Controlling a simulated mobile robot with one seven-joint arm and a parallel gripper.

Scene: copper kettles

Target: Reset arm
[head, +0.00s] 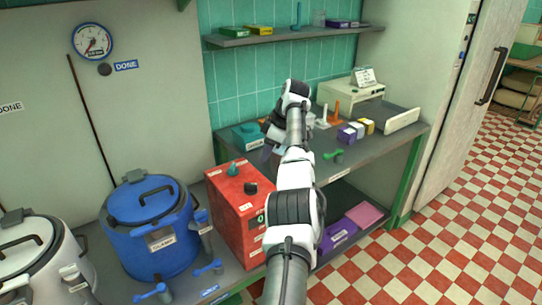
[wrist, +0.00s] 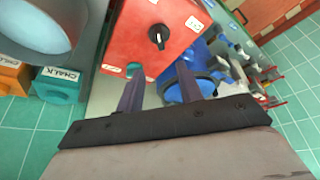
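My arm reaches up over the counter in the head view, with my gripper (head: 267,153) near the back, to the right of the teal box. In the wrist view, the two dark purple fingers of my gripper (wrist: 160,80) stand apart with nothing held between them. Beyond the fingers is the red box (wrist: 150,38) with a black knob; in the head view this red box (head: 238,212) stands below and left of my gripper. My arm hides part of the counter in the head view.
A blue lidded kettle (head: 152,225) and a white kettle (head: 38,262) stand at left. The grey counter (head: 375,158) holds a teal box (head: 247,135), small coloured boxes, a green item (head: 334,154) and a cream machine (head: 350,92). A shelf (head: 280,37) hangs above. Checkered floor is clear at right.

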